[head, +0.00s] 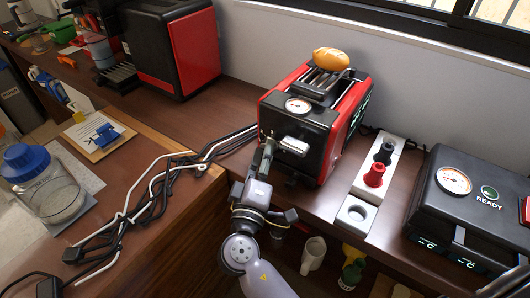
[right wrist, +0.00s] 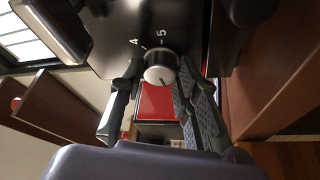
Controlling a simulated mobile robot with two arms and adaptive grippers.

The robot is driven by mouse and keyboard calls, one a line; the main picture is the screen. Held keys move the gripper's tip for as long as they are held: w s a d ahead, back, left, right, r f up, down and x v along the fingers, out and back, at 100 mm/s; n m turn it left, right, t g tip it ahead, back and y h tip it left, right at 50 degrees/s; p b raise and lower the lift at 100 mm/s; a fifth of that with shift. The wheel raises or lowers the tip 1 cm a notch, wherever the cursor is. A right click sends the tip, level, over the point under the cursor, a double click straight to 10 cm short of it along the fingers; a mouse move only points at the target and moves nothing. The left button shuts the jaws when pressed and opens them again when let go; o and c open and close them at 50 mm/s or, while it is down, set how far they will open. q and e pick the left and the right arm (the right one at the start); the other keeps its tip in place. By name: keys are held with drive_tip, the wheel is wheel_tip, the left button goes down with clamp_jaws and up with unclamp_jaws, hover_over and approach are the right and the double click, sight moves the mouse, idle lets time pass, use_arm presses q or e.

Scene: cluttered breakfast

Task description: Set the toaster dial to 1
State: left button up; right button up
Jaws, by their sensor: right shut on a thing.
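The red and black toaster (head: 312,131) stands against the wall with a bread loaf (head: 331,58) on top. A round gauge (head: 298,105) and a silver lever (head: 293,146) are on its front end. My right gripper (head: 266,152) is at that end, left of the lever, and hides the dial in the head view. In the right wrist view the silver dial (right wrist: 160,67) sits between the fingers of my right gripper (right wrist: 155,82), shut on it. The marks 4 and 5 show beside the dial; its dark line points away from them. My left gripper is out of view.
White and black cables (head: 160,190) lie left of the toaster. A strip with red and black knobs (head: 374,173) and a black box with a READY light (head: 470,205) stand to the right. A blue-lidded jar (head: 45,185) is at the far left.

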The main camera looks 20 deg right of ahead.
drive_tip(key=o, duration=1.1)
drive_tip(key=shift+o, duration=0.2)
drive_tip(key=shift+a, duration=0.1)
drive_tip(key=v, duration=1.2)
drive_tip(key=shift+f, duration=0.15)
